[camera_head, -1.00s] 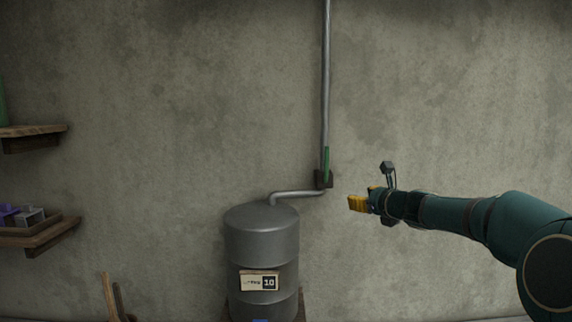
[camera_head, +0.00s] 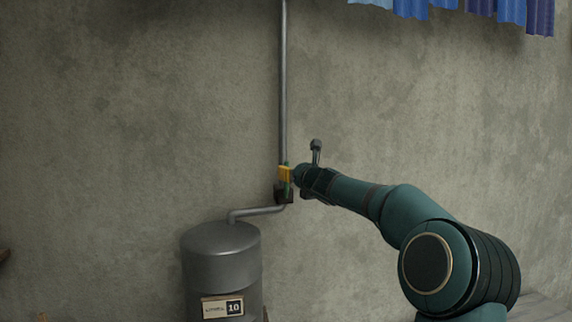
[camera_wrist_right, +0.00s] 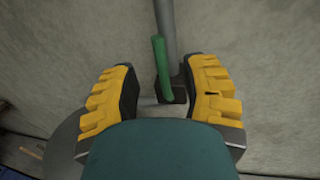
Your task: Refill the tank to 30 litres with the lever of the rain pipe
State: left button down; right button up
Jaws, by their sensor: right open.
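The grey metal tank (camera_head: 220,258) stands against the wall, and its label (camera_head: 222,307) reads 10. The rain pipe (camera_head: 283,90) runs down the wall to a dark valve block (camera_head: 281,194), from which a bent pipe leads into the tank top. The green lever (camera_wrist_right: 161,66) stands upright on the block. My right gripper (camera_head: 286,174) is at the lever. In the wrist view its two yellow fingers (camera_wrist_right: 164,95) are open, with the lever between them and neither finger seen touching it. In the head view the fingers partly hide the lever. My left gripper is out of view.
Blue and purple cloths (camera_head: 450,12) hang at the top right. The wall (camera_head: 130,130) around the pipe is otherwise bare. In the wrist view the round tank top (camera_wrist_right: 67,145) lies below the left finger.

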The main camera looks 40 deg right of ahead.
aim_at(287, 188)
jog(key=p+x, duration=0.3)
jog(key=x, duration=0.2)
jog(key=shift+w+r, duration=0.1)
jog(key=shift+w, duration=0.05)
jog(key=shift+w, duration=0.1)
grip_shut()
